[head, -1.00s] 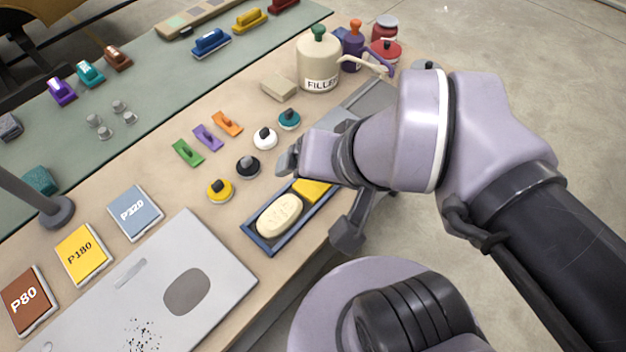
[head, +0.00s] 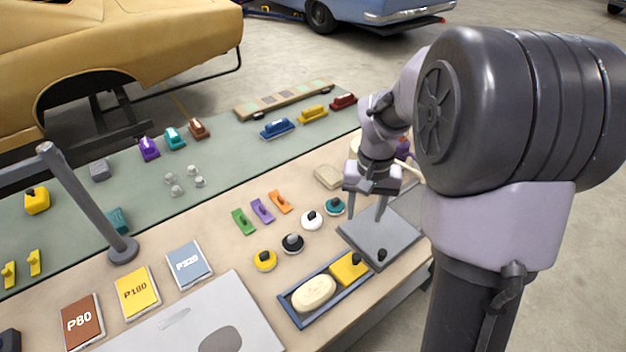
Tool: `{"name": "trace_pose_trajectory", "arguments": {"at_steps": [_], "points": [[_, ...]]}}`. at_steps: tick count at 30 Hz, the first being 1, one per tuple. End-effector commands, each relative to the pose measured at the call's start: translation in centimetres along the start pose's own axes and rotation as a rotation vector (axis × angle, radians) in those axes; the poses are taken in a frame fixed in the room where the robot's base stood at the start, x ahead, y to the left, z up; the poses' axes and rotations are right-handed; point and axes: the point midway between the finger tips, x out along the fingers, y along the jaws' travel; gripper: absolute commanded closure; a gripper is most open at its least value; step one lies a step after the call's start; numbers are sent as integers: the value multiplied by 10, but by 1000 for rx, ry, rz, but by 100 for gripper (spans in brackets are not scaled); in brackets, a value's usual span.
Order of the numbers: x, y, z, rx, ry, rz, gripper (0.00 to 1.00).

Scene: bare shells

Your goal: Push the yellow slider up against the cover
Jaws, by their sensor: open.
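The yellow slider (head: 349,268), a block with a dark knob, sits at the right end of a narrow blue tray (head: 301,318). A cream oval piece (head: 314,293) lies left of it in the same tray, with a small space between them. A flat grey plate (head: 402,238) with a small black knob lies just beyond the tray's right end; it looks like the cover, but I cannot be sure. My gripper (head: 367,212) is open and empty, pointing down over the plate's left part, behind and above the slider. I cannot tell whether its fingertips touch the plate.
Round knobs (head: 312,220) and small coloured clips (head: 262,211) stand left of my gripper. Sanding-paper pads (head: 138,292) and a pale board (head: 205,325) fill the near left. A beige block (head: 328,177) and partly hidden containers stand behind. A grey post (head: 85,200) rises at left.

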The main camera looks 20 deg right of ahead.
Motion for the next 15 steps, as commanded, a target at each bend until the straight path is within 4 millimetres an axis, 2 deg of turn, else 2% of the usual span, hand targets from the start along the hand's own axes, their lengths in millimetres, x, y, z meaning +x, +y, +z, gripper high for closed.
{"name": "trace_pose_trajectory", "arguments": {"at_steps": [5,15], "points": [[30,4,-3,-1,-16,8,55],[133,4,-1,0,-17,7,55]]}}
